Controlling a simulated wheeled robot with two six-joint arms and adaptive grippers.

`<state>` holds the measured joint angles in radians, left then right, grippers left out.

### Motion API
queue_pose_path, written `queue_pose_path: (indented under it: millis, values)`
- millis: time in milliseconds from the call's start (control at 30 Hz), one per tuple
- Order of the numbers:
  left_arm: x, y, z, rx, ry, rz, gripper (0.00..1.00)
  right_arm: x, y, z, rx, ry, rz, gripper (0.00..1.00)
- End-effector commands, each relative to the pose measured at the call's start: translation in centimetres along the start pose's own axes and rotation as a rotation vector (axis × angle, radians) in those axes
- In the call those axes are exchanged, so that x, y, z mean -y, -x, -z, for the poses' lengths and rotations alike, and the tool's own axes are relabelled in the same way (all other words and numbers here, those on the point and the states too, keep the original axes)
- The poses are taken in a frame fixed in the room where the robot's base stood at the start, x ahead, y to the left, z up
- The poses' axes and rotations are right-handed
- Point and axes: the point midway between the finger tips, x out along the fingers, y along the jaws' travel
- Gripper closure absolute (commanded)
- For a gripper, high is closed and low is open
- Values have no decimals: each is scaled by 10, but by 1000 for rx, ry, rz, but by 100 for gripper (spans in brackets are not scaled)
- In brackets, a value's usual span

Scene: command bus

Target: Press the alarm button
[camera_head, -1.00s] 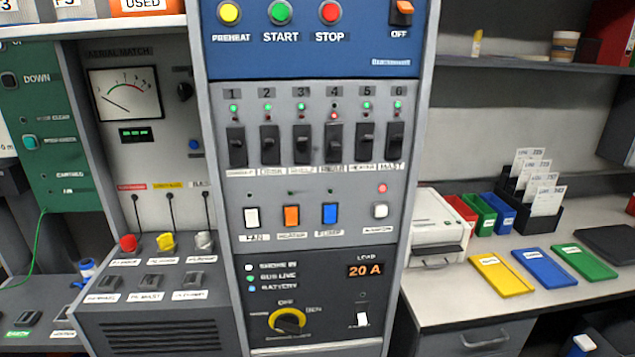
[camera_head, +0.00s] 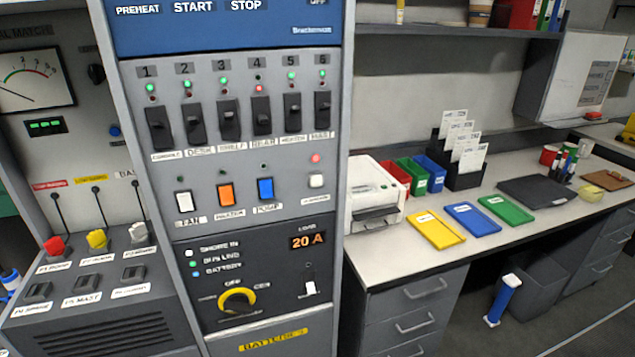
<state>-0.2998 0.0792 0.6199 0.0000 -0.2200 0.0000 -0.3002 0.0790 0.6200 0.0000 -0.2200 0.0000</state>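The tall grey control panel (camera_head: 250,140) fills the left middle of the head view. In the same row are a white fan switch (camera_head: 184,201), an orange switch (camera_head: 225,195) and a blue switch (camera_head: 265,188). Neither of my grippers is in view.
A sloped grey console (camera_head: 95,275) juts out at the left. Open floor (camera_head: 560,325) shows at the lower right.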

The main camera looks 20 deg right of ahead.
Motion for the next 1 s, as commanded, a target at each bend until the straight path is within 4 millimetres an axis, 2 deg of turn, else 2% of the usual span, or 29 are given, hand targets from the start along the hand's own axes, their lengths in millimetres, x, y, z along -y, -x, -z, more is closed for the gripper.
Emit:
queue_pose_path:
  millis: [33, 200, 1000]
  values:
    - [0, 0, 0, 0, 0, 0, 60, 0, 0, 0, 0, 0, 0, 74]
    - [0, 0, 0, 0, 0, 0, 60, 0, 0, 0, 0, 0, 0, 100]
    - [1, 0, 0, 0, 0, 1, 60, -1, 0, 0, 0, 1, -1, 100]
